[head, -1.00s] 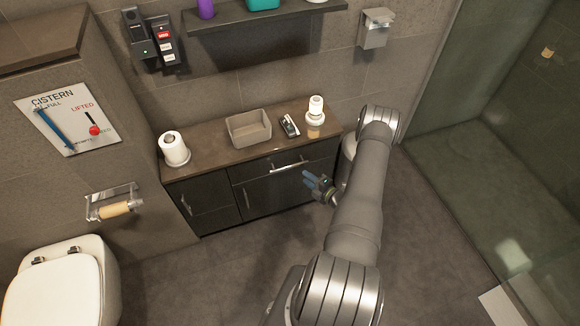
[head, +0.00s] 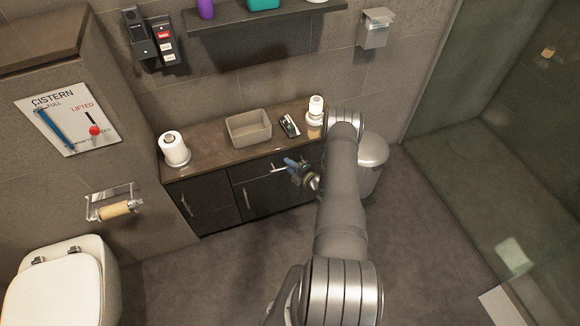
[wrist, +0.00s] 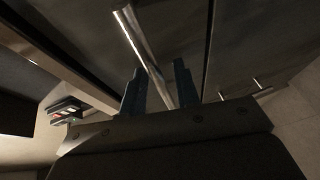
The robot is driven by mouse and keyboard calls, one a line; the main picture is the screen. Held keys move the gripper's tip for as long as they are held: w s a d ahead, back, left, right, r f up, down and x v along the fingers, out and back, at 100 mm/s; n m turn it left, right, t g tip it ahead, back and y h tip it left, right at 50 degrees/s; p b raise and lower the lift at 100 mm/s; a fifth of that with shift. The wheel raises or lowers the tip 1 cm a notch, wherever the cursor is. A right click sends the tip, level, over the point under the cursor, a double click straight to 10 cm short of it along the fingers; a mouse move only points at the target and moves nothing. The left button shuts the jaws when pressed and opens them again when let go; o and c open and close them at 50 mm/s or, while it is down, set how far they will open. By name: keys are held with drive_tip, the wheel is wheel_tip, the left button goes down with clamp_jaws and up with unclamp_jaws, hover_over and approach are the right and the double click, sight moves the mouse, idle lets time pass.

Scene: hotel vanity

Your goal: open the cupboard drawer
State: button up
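The dark cupboard under the counter has a wide drawer (head: 246,173) at its upper right, which looks closed. Its metal bar handle (head: 278,169) is partly hidden by my gripper. In the wrist view the handle (wrist: 142,45) runs as a bright bar down toward the space between my two fingers. My gripper (head: 291,164), with blue-grey fingers, is at the handle's right part in the head view. In the wrist view my gripper (wrist: 160,85) is open, one finger on each side of the bar. I cannot tell whether either finger touches it.
The counter (head: 205,158) holds a paper roll (head: 174,148), a tray (head: 248,128), a small dark item (head: 289,126) and a white bottle (head: 315,112). A metal bin (head: 371,150) stands right of the cupboard, close to my arm. The floor in front (head: 230,260) is clear.

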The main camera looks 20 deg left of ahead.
clamp_jaws()
drive_tip(key=shift+d, duration=0.1)
drive_tip(key=s+d, duration=1.3)
drive_tip(key=s, duration=0.1)
drive_tip(key=shift+d, duration=0.4)
drive_tip(key=shift+w, duration=0.1)
drive_tip(key=shift+o, duration=0.9)
unclamp_jaws()
drive_tip(key=v, duration=1.7)
